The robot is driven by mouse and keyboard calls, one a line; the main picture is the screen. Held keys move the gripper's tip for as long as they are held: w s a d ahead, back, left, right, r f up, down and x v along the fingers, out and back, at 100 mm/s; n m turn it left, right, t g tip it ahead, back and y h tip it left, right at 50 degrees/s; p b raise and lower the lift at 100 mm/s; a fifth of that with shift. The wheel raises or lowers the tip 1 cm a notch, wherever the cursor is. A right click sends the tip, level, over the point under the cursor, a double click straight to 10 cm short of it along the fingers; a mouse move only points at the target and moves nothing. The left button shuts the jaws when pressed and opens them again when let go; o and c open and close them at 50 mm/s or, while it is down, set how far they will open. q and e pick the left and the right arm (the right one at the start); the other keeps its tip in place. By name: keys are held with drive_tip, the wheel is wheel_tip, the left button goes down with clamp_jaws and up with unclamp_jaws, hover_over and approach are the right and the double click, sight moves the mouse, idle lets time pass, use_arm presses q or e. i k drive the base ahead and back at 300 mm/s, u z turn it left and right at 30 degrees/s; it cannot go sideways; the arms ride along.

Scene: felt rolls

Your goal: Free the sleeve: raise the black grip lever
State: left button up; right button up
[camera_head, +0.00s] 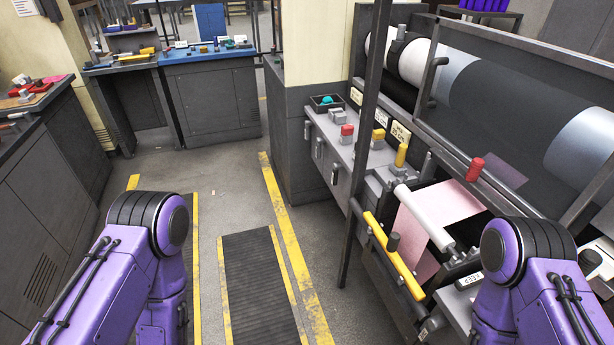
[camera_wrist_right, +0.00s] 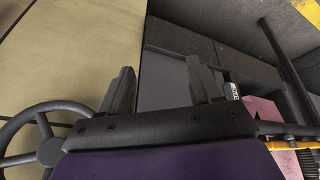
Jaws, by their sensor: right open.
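A dark lever (camera_head: 431,82) with a grip at its upper end stands at the near left end of the large roll. A black knob (camera_head: 393,242) also sits by the yellow bar (camera_head: 395,258); I cannot tell for certain which is the task's black grip lever. A pale sleeve-like roller (camera_head: 424,218) lies across the pink felt (camera_head: 440,207).
A handwheel (camera_wrist_right: 42,132) shows in the right wrist view. The floor mat (camera_head: 262,290) is clear.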

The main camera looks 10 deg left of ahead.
sight(336, 166)
drive_tip(key=u, duration=1.2)
drive_tip(key=i, duration=1.95)
drive_tip(key=z, duration=2.75)
